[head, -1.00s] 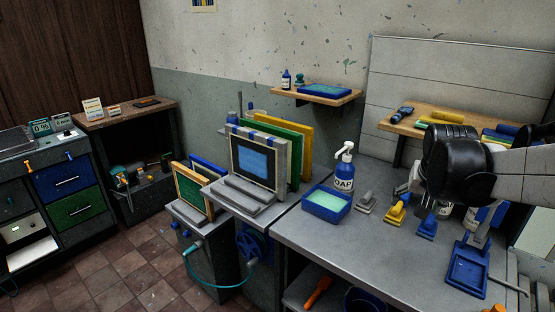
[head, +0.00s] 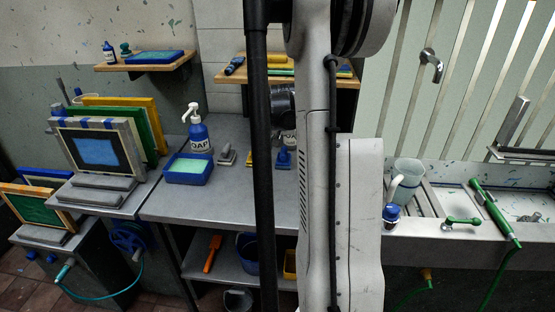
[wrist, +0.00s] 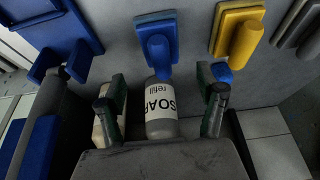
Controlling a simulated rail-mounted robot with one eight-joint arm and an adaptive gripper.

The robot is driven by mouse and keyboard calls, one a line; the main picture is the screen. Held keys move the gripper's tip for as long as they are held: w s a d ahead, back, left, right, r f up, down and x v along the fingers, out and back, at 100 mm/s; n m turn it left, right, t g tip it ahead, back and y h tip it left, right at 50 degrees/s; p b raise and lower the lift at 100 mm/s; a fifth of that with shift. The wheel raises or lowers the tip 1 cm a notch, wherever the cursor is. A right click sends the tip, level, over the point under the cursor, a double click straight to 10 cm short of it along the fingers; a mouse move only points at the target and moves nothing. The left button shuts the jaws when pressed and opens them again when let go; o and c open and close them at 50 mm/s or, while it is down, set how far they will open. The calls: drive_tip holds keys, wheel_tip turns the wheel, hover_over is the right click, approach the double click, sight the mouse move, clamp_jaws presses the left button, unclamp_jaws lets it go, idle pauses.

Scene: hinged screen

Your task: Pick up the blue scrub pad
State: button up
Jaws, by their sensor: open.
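My gripper (wrist: 163,100) is open, with one dark green finger on each side. A soap refill bottle (wrist: 161,127) shows between the fingers; I cannot tell its distance from them. The head view does not show the fingertips.
A yellow scrub pad (wrist: 238,33) lies right of the blue one, and a grey one (head: 227,154) shows in the head view. A soap pump bottle (head: 198,133) and blue tray (head: 188,169) stand on the bench.

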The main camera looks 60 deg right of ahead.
sight(284, 154)
drive_tip(key=shift+x, duration=3.35)
drive_tip(key=shift+w, duration=0.1)
drive_tip(key=c, duration=1.3)
